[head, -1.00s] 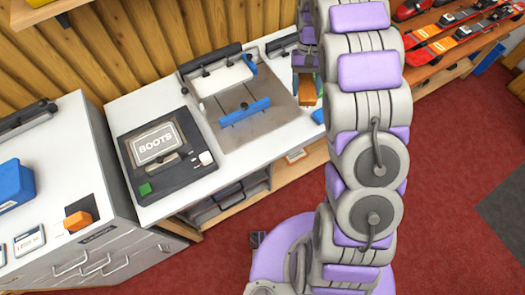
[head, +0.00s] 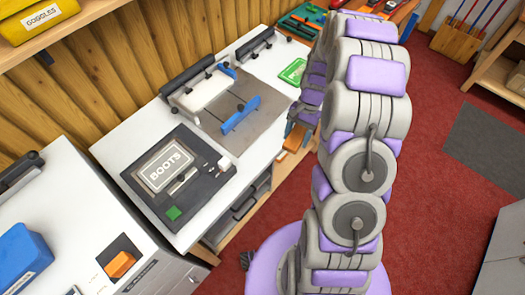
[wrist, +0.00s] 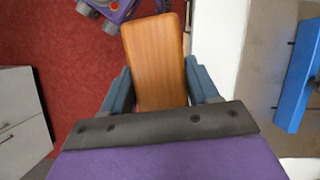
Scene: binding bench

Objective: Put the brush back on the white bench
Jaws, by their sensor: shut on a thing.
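My gripper (wrist: 160,92) is shut on a brown wooden block, which I take to be the brush (wrist: 156,58); no bristles show. In the head view, the brush (head: 295,137) is partly hidden by my arm and appears by the front edge of the white bench (head: 114,148). In the wrist view, red floor lies left of the brush, and the white bench (wrist: 215,45) lies to its right. Whether the brush overlaps the bench top cannot be told.
The bench holds a dark BOOTS panel (head: 167,168) and a metal plate (head: 222,125) with a blue bar (head: 240,115). A green card (head: 293,71) lies farther back. A white cabinet with a blue box (head: 22,262) stands at left. Bare white strips show around the fixtures.

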